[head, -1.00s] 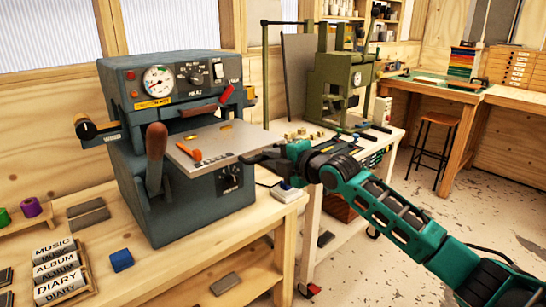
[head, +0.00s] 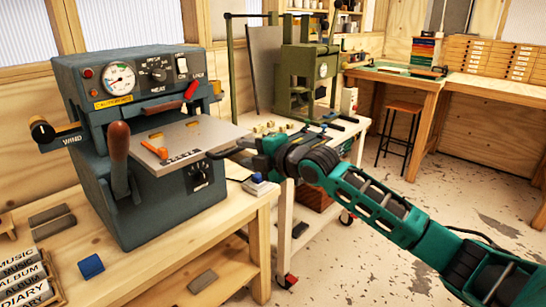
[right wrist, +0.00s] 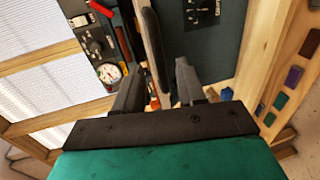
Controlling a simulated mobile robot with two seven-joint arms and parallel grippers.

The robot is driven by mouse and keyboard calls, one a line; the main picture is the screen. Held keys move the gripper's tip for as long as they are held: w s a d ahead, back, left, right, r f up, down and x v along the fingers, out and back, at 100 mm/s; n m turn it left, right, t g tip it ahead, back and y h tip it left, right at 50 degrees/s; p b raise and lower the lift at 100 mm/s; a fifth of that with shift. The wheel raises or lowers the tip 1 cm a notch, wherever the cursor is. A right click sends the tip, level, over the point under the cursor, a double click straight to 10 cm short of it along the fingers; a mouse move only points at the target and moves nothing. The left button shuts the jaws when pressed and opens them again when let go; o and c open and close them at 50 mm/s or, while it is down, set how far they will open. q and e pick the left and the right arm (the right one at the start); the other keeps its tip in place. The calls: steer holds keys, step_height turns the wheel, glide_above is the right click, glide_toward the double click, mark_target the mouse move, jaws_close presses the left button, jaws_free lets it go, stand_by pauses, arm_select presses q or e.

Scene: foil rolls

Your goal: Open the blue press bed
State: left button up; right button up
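The blue press (head: 85,140) stands on the wooden bench at left in the head view, with a gauge and dials on its front. Its bed (head: 188,138) is a flat grey plate jutting out at the front, with an orange piece on top. My right gripper (head: 222,150) is at the bed's right edge. In the right wrist view, the two dark fingers (right wrist: 160,92) are apart. The bed (right wrist: 153,45) shows nearly edge-on between them, with gaps visible at the sides. My left gripper is out of view.
A brown-handled lever (head: 119,150) stands in front of the press. A blue block (head: 91,266) and a tray of label blocks (head: 28,282) lie on the bench. A green press (head: 306,80) stands on a cart behind my right arm.

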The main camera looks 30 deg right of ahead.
steer(key=v, duration=1)
steer(key=shift+b, duration=0.3)
steer(key=s+a+f+m+g, duration=0.1)
steer(key=s+a+f+m, duration=0.15)
steer(key=f, duration=0.45)
steer(key=s+a+f+m+h, duration=0.1)
steer(key=s+f+m, duration=0.25)
steer(key=f, duration=0.35)
steer(key=s+a+f+m+g, duration=0.1)
steer(key=s+a+f+m, duration=0.1)
steer(key=f+m, duration=0.35)
steer(key=s+a+f+m+g+h, duration=0.1)
steer(key=s+a+f+m, duration=0.1)
steer(key=s+f+m, duration=0.2)
steer(key=s+a+f+m+h, duration=0.1)
steer(key=s+a+f+m, duration=0.2)
steer(key=s+f, duration=0.7)
steer(key=shift+s+f+m+g, duration=0.25)
steer(key=shift+f+m+g, duration=0.15)
steer(key=shift+m, duration=0.05)
